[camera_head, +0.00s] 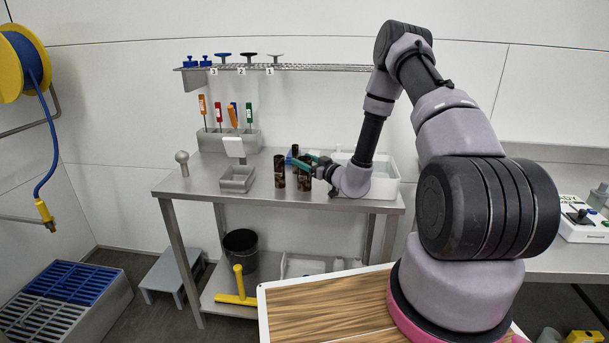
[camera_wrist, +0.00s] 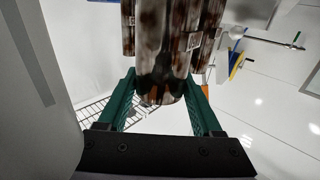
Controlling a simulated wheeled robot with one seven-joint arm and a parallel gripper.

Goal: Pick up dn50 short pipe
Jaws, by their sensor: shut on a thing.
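Several short brown, mottled pipes stand upright on the steel table, and one of them (camera_head: 279,171) is at the left of the group. My gripper (camera_head: 303,161) reaches in from the right at the group. In the wrist view, my gripper's green fingers (camera_wrist: 163,86) are on either side of a rusty, dark-streaked short pipe (camera_wrist: 158,50) and are shut on it. Other similar pipes (camera_wrist: 208,45) stand close beside it, with a small label visible.
A wire shelf (camera_head: 320,67) hangs above.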

